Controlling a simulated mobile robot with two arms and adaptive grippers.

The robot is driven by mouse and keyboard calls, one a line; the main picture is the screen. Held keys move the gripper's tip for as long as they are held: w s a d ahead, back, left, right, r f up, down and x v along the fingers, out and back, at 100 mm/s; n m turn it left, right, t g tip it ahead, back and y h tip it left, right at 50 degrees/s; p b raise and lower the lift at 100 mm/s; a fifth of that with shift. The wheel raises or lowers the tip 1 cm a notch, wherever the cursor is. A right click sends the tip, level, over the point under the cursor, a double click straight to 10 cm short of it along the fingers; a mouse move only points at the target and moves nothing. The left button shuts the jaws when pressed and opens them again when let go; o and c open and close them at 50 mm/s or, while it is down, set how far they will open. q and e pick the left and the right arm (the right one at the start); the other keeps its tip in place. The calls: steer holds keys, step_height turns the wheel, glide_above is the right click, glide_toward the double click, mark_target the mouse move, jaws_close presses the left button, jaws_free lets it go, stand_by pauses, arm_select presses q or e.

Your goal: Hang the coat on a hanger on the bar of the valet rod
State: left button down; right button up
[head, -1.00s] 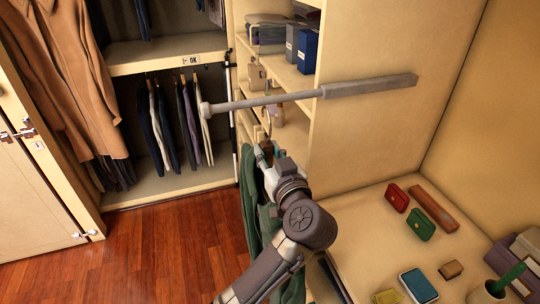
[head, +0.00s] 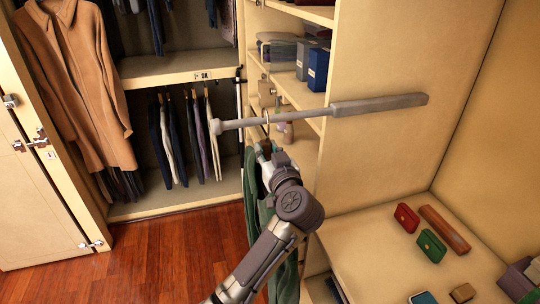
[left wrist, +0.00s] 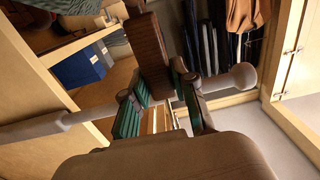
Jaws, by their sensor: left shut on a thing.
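The grey valet rod (head: 375,107) sticks out from the cabinet side panel, with a round knob at its free left end. My left gripper (head: 267,160) is just below the rod and shut on the brown wooden hanger (left wrist: 149,50). The green coat (head: 287,278) hangs from this hanger, partly hidden behind my arm. The hanger's metal hook (head: 266,123) rises to the rod and overlaps it in the head view; I cannot tell whether it rests on the bar. In the left wrist view the rod (left wrist: 35,130) passes behind the gripper. My right gripper is not in view.
A brown coat (head: 75,85) and several garments (head: 185,140) hang in the wardrobe at left. Shelves with blue boxes (head: 317,68) stand behind the rod. A low counter (head: 375,225) at right holds small red and green boxes. The wooden floor (head: 150,260) is clear.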

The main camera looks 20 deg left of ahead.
arm_select(q)
steer(key=shift+r+x, duration=0.2)
steer(key=shift+x, duration=0.95)
steer(key=shift+r+x, duration=0.2)
steer(key=shift+x, duration=1)
steer(key=shift+d+f, duration=0.1)
steer(key=shift+f, duration=1.5)
steer(key=shift+s+f, duration=0.1)
steer(key=shift+f, duration=0.2)
